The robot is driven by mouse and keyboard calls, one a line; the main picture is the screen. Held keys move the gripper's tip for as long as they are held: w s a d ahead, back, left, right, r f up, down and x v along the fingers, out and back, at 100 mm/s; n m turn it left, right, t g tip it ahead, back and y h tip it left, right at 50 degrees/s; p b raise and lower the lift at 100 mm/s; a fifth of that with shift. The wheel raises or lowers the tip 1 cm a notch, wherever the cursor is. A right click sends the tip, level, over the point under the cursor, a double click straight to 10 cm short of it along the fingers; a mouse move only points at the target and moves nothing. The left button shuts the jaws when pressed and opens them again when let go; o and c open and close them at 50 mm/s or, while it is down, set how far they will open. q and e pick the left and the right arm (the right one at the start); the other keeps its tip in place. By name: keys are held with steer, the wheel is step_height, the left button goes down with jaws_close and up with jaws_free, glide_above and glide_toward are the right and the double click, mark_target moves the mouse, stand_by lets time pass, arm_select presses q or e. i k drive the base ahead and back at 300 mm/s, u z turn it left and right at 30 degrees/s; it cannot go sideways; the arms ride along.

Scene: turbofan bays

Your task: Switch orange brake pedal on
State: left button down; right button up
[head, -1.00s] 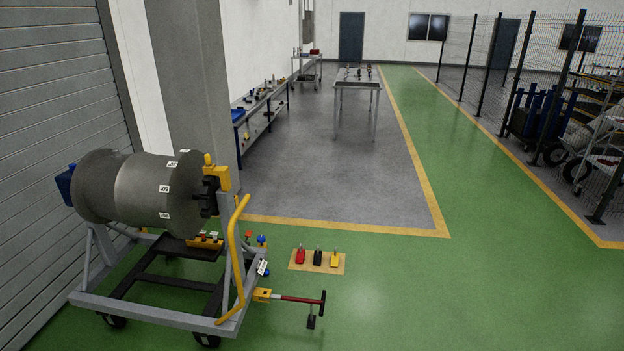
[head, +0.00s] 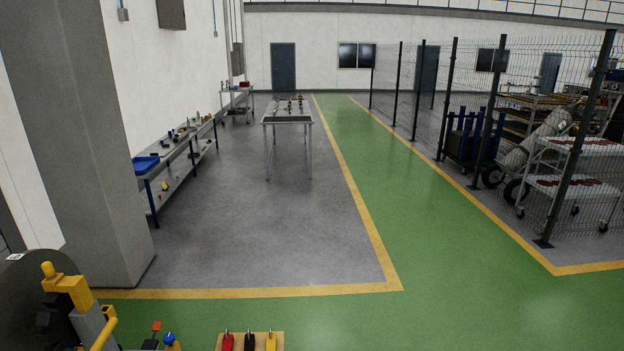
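A small orange pedal (head: 156,327) shows low in the head view, beside the yellow-topped post of the grey cart (head: 98,322). A blue knob (head: 169,338) is just right of it. Only the pedal's top shows clearly, and I cannot tell whether it is on or off. The cart carries a dark round drum (head: 30,300) and is mostly cut off by the lower left frame edge. Neither of my grippers is in view.
A grey pillar (head: 80,130) stands behind the cart. A workbench (head: 180,165) and a table (head: 287,118) stand farther back. A mesh fence (head: 505,130) runs along the right. The green floor is clear.

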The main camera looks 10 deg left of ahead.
mark_target(157, 326)
steer(key=i, duration=4.1)
steer(key=u, duration=0.65)
steer(key=i, duration=1.65)
steer(key=u, duration=1.65)
steer(key=i, duration=1.15)
steer(key=u, duration=1.2)
steer(key=i, duration=0.45)
steer(key=u, duration=0.1)
